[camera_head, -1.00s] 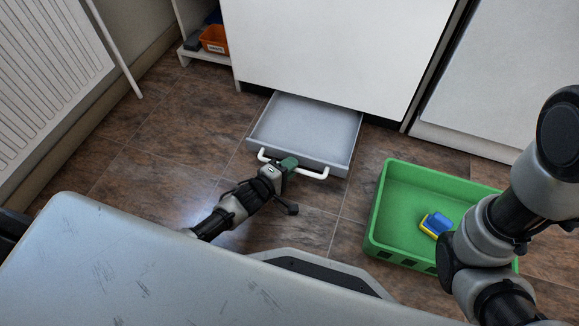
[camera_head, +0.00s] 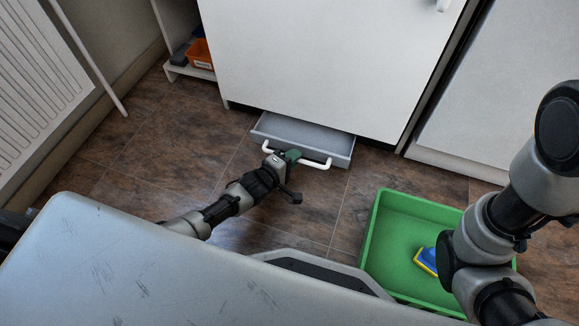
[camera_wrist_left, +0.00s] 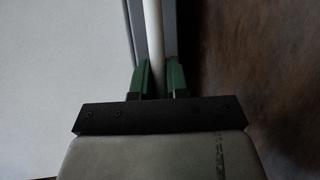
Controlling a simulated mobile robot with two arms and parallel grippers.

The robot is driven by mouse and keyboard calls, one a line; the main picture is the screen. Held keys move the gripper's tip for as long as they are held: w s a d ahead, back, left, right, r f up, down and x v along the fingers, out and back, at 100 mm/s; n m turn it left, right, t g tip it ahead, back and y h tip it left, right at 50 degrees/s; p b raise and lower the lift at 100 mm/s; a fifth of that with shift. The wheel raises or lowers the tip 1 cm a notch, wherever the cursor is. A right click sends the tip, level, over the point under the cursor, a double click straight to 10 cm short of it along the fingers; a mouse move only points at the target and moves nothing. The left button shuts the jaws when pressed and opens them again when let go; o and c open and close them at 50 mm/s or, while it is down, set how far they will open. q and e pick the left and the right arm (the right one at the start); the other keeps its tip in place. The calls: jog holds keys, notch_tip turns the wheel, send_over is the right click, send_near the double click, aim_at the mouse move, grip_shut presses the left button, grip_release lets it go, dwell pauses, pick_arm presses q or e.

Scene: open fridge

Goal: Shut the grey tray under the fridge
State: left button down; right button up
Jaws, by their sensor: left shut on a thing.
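The grey tray (camera_head: 304,133) sticks out a little from under the white fridge (camera_head: 320,60), just above the floor. Its white bar handle (camera_head: 316,163) runs along the front. My left gripper (camera_head: 291,157) is shut on the handle near its middle. In the left wrist view the green fingers of my left gripper (camera_wrist_left: 160,80) lie on both sides of the white handle (camera_wrist_left: 153,40). The back part of the tray is hidden under the fridge. My right arm shows at the right edge, but its gripper is out of view.
A green crate (camera_head: 381,225) with a blue and yellow object (camera_head: 428,260) stands on the floor at the right. An orange box (camera_head: 201,54) sits on a low shelf at the back left. The tiled floor left of the tray is clear.

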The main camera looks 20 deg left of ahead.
aim_at(288, 143)
pick_arm(q)
jog(key=w+b, duration=0.4)
jog(key=w, duration=0.5)
jog(key=shift+w+d+f, duration=0.1)
jog(key=shift+w, duration=0.15)
jog(key=c, duration=1.4)
grip_release()
jog(key=p+v, duration=0.4)
jog(key=v, duration=0.1)
jog(key=p+v, duration=0.3)
jog(key=v, duration=0.1)
jog(key=shift+s+r+p, duration=0.3)
jog(key=shift+s+p, duration=0.05)
jog(key=shift+s+a+f, duration=0.1)
jog(key=shift+s+a, duration=0.3)
jog(key=shift+s, duration=0.15)
